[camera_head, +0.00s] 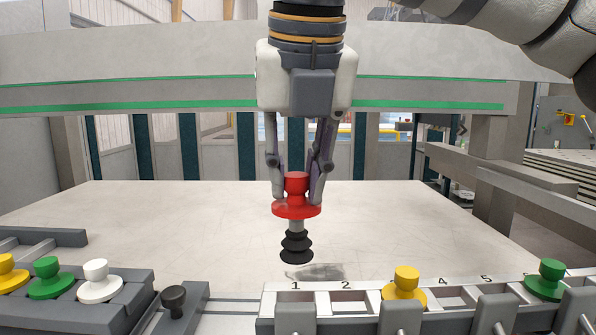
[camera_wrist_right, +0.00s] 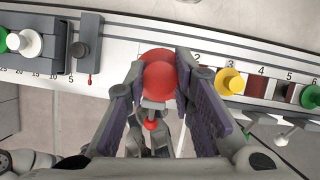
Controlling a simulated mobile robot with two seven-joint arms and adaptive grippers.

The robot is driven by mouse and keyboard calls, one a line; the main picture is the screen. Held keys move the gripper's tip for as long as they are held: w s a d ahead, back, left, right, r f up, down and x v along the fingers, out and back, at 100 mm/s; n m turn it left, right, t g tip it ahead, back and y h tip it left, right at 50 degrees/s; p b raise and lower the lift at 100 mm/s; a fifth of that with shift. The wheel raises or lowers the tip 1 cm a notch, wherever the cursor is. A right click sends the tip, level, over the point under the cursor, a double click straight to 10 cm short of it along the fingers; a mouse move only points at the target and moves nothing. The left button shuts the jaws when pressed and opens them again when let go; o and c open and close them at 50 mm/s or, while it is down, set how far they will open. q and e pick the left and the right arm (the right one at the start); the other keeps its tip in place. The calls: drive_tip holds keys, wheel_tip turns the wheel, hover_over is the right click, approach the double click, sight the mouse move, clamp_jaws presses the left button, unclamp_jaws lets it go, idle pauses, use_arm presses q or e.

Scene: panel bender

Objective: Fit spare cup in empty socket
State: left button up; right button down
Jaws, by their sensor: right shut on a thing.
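My right gripper (camera_head: 295,195) is shut on a red suction cup (camera_head: 296,211) with a black bellows that hangs upright below it. The cup is held in the air above and behind the numbered rack (camera_head: 365,309), near the number 1. In the right wrist view the red cup (camera_wrist_right: 160,78) is between the fingers of my gripper (camera_wrist_right: 162,90). On the rack a yellow cup (camera_head: 405,284) sits at about position 3 and a green cup (camera_head: 549,279) at the right end. The openings near 1, 2, 4 and 5 show no cup on top. My left gripper is not in view.
A grey holder (camera_head: 95,311) at the front left carries a yellow cup (camera_head: 8,275), a green cup (camera_head: 50,281) and a white cup (camera_head: 98,282). A black knob (camera_head: 173,299) stands beside it. Clamps (camera_head: 395,316) line the rack's front. The pale table (camera_head: 150,225) behind is largely clear.

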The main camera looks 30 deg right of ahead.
sight(297, 234)
drive_tip(key=shift+f, duration=0.35)
wheel_tip(297, 234, down, 5)
drive_tip(key=shift+a+b, duration=0.1)
drive_tip(key=shift+b, duration=0.5)
drive_tip(key=shift+f, duration=0.15)
drive_tip(key=shift+s+f+p, duration=0.1)
drive_tip(key=shift+f+p, duration=0.2)
drive_tip(key=shift+f, duration=0.5)
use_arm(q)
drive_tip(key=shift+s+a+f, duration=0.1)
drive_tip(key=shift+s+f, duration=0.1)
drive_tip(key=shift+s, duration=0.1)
use_arm(e)
drive_tip(key=shift+f, duration=1.95)
drive_tip(key=c, duration=1.3)
unclamp_jaws()
